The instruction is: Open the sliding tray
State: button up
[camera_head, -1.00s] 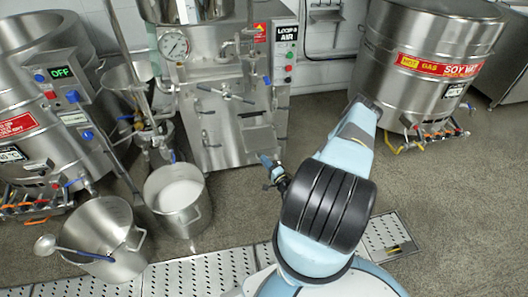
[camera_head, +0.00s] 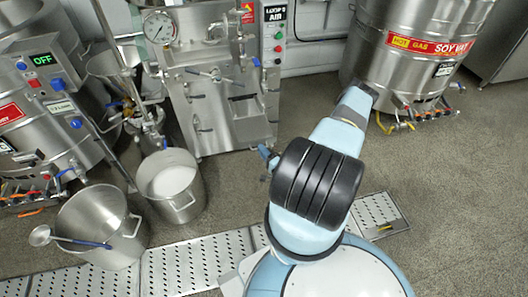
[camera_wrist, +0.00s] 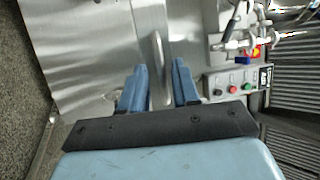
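The steel mill cabinet (camera_head: 222,118) stands at the upper middle of the head view, with a plate-like metal piece (camera_head: 252,128) projecting from its front. I cannot tell for sure which part is the sliding tray. In the wrist view, my gripper (camera_wrist: 160,80) has its two blue fingers apart. A curved steel bar handle (camera_wrist: 158,55) on a smooth steel front (camera_wrist: 95,50) lies between them in the picture, with gaps on both sides. I cannot tell how deep it sits between the fingers. In the head view, my arm hides most of the gripper.
A pot of white liquid (camera_head: 172,187) and an empty pot with a ladle (camera_head: 100,228) stand left of my arm. A control panel (camera_head: 274,30) is on the mill's right side. A large soy tank (camera_head: 415,60) stands right. A perforated floor drain (camera_head: 200,262) crosses in front.

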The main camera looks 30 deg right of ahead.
jog(key=shift+o, duration=0.2)
jog(key=shift+s+a, duration=0.1)
jog(key=v, duration=1.3)
jog(key=shift+s, duration=0.25)
jog(key=shift+f, duration=0.15)
